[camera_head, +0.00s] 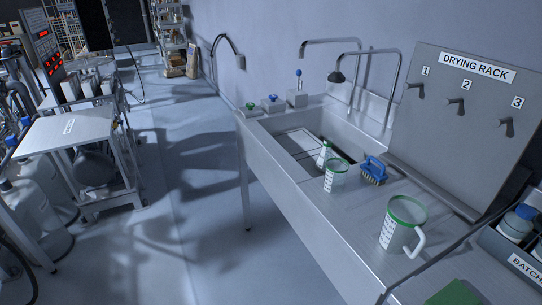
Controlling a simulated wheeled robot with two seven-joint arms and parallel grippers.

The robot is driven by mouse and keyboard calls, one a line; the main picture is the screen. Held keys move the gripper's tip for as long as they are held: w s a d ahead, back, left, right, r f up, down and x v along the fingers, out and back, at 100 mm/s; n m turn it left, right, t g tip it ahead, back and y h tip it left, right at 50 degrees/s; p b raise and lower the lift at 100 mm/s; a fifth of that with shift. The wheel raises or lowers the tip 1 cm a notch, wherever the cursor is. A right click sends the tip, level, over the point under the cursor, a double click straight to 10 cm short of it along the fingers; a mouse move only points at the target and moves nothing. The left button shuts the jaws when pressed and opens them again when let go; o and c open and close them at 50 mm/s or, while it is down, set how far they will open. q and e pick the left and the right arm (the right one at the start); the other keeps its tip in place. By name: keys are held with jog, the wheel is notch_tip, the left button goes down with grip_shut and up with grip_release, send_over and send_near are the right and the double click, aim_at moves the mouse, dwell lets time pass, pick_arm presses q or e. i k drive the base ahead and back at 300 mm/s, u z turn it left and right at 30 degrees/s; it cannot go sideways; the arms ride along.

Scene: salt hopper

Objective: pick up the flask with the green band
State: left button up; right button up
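A small white flask (325,153) with green on it stands at the right part of the sink basin, behind a beaker. Its lower part is partly hidden, and I cannot tell clearly whether the green is a band. The white beaker (335,177) with a green rim stands on the counter just in front of it. A larger white jug (397,232) with a green rim and a handle stands nearer on the counter. Neither of my grippers shows in the head view.
A blue brush (373,171) lies right of the beaker. The drying rack (456,125) has three numbered, empty pegs. A crate labelled BATCH (522,267) holds blue-capped bottles at right. Faucets (338,75) arch over the sink (262,150).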

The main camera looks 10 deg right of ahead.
aim_at(326, 151)
jog(key=u, duration=0.4)
jog(key=i, duration=2.8)
